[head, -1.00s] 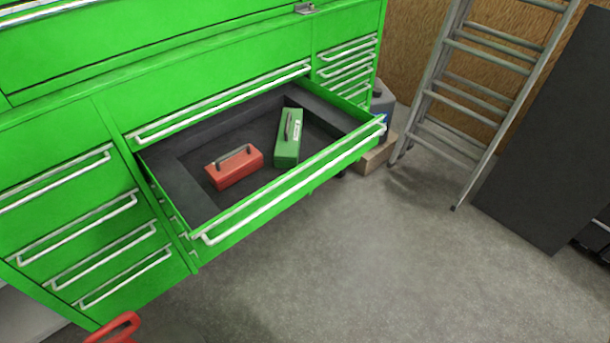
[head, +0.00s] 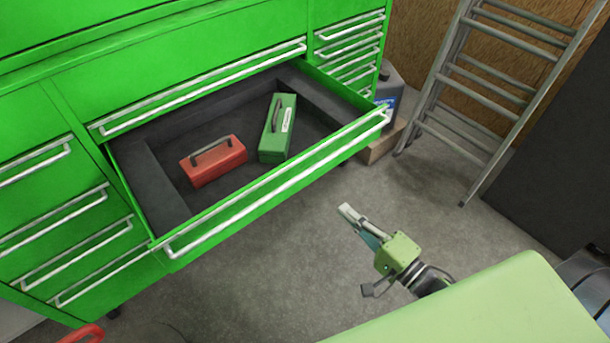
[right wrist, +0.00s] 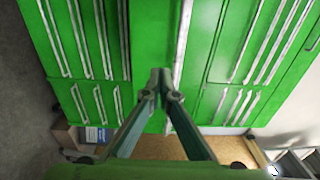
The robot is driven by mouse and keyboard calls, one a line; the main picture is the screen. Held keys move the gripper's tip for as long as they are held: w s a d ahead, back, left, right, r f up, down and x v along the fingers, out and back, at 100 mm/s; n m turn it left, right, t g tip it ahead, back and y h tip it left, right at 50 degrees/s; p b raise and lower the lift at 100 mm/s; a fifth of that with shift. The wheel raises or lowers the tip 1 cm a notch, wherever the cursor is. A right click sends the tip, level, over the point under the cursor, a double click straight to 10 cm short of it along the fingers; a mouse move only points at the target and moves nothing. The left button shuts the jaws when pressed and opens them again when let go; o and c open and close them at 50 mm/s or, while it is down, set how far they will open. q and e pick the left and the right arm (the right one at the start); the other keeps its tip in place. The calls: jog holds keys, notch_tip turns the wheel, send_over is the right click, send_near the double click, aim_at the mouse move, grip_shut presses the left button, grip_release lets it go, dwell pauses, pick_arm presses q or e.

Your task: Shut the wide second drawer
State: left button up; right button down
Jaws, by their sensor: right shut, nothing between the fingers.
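The wide second drawer (head: 265,192) of the green tool cabinet stands pulled out, with a long pale handle (head: 290,178) along its front. On its dark lining (head: 180,140) lie a red toolbox (head: 214,160) on the left and a green toolbox (head: 278,128) to its right. My right gripper (head: 348,213) is shut and empty. It is in front of the drawer's right part, apart from it in the head view. In the right wrist view its fingertips (right wrist: 160,78) meet in front of green drawer fronts. My left gripper is not in view.
Shut narrow drawers (head: 60,240) flank the left side, others (head: 350,48) the right. A grey jug (head: 388,92) stands on a box beside the cabinet, near a ladder (head: 490,85). A red thing (head: 85,334) shows at bottom left. Concrete floor before the drawer is clear.

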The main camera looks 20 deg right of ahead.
jog(key=p, duration=0.2)
send_near(310, 179)
jog(key=w+a+r, duration=0.4)
jog(key=r, duration=0.1)
jog(key=shift+x, duration=1)
